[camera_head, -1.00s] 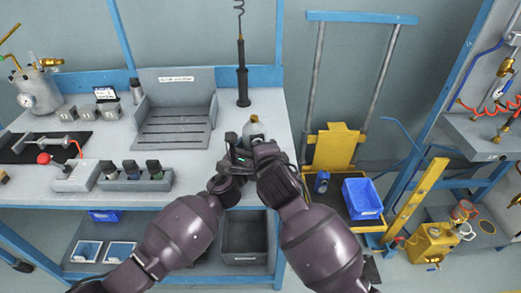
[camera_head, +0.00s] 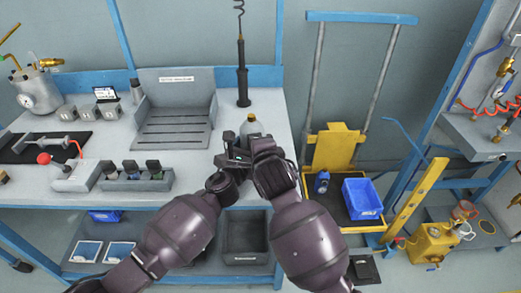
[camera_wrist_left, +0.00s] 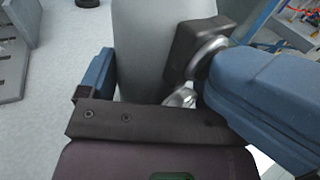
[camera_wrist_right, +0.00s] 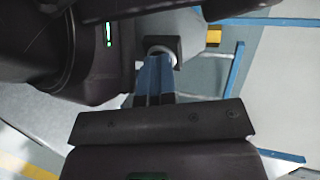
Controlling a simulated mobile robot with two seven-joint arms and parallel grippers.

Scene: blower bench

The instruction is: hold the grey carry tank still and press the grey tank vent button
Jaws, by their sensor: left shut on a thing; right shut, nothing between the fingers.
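The grey carry tank (camera_head: 250,126) stands upright near the bench's right end, its lower part hidden by my grippers in the head view. In the left wrist view the grey tank body (camera_wrist_left: 155,45) rises beside a blue finger of my left gripper (camera_head: 238,146), which is shut on it. A dark block with a pale ring, seemingly the tank vent button (camera_wrist_left: 208,48), sits on the tank's right side. My right gripper (camera_wrist_right: 156,70) is shut and empty, its blue fingertips at this button (camera_wrist_right: 162,49). I cannot tell whether the button is pressed in.
A slotted grey tray (camera_head: 173,125) and a black rod stand (camera_head: 242,75) are left of the tank. A rack of dark bottles (camera_head: 135,178) lies farther left. The bench's right edge is close; a yellow cart with a blue bin (camera_head: 362,198) stands beyond it.

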